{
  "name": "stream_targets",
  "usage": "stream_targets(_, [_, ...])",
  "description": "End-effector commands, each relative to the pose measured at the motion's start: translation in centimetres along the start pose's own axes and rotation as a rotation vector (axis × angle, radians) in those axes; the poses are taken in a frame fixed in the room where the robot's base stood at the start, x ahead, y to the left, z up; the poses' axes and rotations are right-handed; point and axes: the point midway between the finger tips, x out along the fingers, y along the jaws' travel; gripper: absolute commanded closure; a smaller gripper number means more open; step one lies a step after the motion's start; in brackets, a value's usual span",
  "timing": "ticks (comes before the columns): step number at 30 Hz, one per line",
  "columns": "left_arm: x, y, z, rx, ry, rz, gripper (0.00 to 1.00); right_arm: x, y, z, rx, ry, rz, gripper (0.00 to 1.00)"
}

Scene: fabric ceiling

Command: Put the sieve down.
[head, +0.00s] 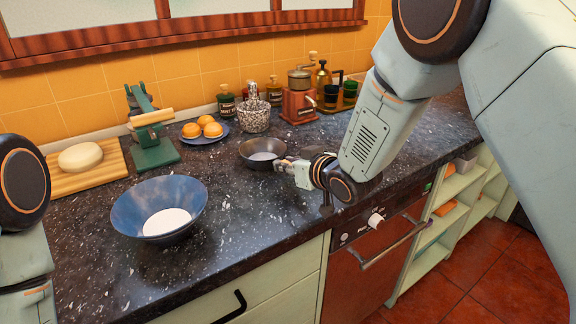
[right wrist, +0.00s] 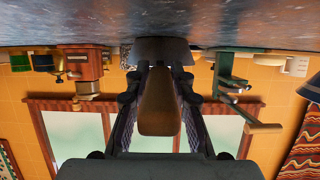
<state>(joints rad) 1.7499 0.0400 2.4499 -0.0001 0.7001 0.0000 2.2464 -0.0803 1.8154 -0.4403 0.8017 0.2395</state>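The sieve (head: 263,153) looks like a small dark round bowl with a pale inside. It is at or just above the dark speckled counter; a small gap cannot be ruled out. My right gripper (head: 284,165) is at its near right side. In the right wrist view, which is upside down, the sieve's dark body (right wrist: 160,51) is against the counter, and its brown wooden handle (right wrist: 158,105) lies between the two fingers of my right gripper (right wrist: 159,84), which look closed on it. My left arm shows at the left edge, but its gripper is out of view.
A blue bowl (head: 145,222) with white contents stands front left. Behind are a board with a pale round (head: 112,166), a green press (head: 153,146), a plate of orange fruits (head: 190,138), a speckled mortar (head: 253,118) and a grinder (head: 299,104). The counter between bowl and sieve is clear.

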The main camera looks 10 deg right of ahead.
Motion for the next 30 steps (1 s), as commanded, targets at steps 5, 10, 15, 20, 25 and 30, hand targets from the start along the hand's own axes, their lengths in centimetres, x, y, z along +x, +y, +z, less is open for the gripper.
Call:
stream_targets(5, [0.0, 0.0, 0.0, 0.0, 0.0, 0.0, 0.68, 0.0, 0.0, 0.0, 0.0, -0.001, 0.0, 0.6])
stream_targets(10, [0.0, 0.0, 0.0, 0.0, 0.0, 0.0, 0.68, 0.0, 0.0, 0.0, 0.0, -0.001, 0.0, 0.57])
stream_targets(15, [0.0, 0.0, 0.0, 0.0, 0.0, 0.0, 0.68, -0.1, 0.0, 0.0, 0.0, -0.001, 0.0, 0.57])
stream_targets(20, [-0.2, 0.0, 0.0, 0.0, 0.0, 0.0, 0.68, -1.4, 0.0, -0.1, 0.002, -0.001, 0.001, 0.57])
stream_targets(25, [-0.6, 0.0, 0.0, 0.0, 0.0, 0.0, 0.68, -4.3, 0.1, -0.2, 0.004, 0.0, 0.001, 0.57])
stream_targets(30, [-0.9, 0.0, 0.0, 0.0, 0.0, 0.0, 0.68, -7.4, 0.0, -0.1, 0.005, 0.0, 0.001, 0.57])
